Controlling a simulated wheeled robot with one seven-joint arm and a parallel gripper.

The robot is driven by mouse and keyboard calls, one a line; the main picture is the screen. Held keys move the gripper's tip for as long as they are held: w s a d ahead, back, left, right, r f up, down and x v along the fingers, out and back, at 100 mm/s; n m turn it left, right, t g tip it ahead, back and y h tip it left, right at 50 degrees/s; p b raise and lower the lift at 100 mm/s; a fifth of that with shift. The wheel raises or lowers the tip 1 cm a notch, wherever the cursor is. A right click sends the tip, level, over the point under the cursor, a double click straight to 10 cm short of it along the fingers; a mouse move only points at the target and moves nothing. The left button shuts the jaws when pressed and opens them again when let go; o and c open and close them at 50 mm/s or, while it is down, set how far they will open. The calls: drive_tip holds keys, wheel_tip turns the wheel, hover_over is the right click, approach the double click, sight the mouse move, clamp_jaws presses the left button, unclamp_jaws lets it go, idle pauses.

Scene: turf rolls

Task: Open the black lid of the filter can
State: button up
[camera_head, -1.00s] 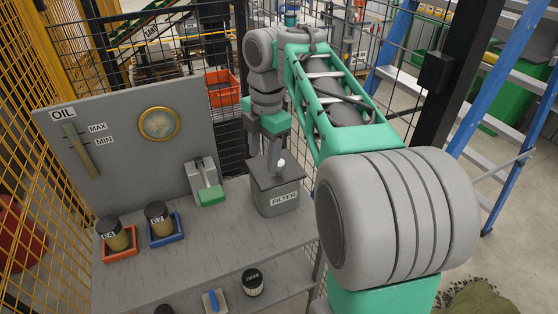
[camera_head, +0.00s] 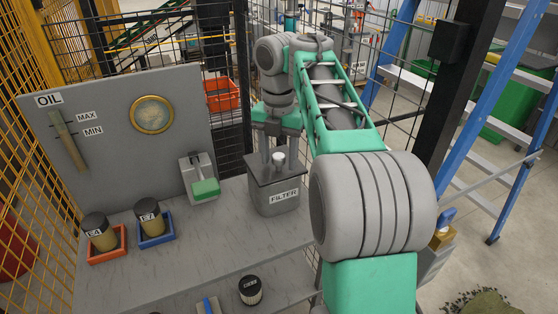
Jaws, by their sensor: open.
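The filter can (camera_head: 278,202) is a grey square can labelled FILTER, standing on the bench's right part. Its dark lid (camera_head: 259,174) lies flat on top, with a pale round knob (camera_head: 279,157) standing up from it. My gripper (camera_head: 273,155) points down over the lid from behind. Its grey fingers are apart, close to the knob, one on its left and one partly hidden behind it. I cannot tell whether they touch the knob or the lid. The inside of the can is hidden.
Left of the can is a grey device with a green lever (camera_head: 205,189). Two dark-capped jars stand in an orange tray (camera_head: 107,255) and a blue tray (camera_head: 156,241). An OIL panel with a round gauge (camera_head: 152,115) rises behind. The bench front (camera_head: 190,262) is clear.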

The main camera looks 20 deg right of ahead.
drive_tip(key=shift+c, duration=0.2)
clamp_jaws()
idle(1.1)
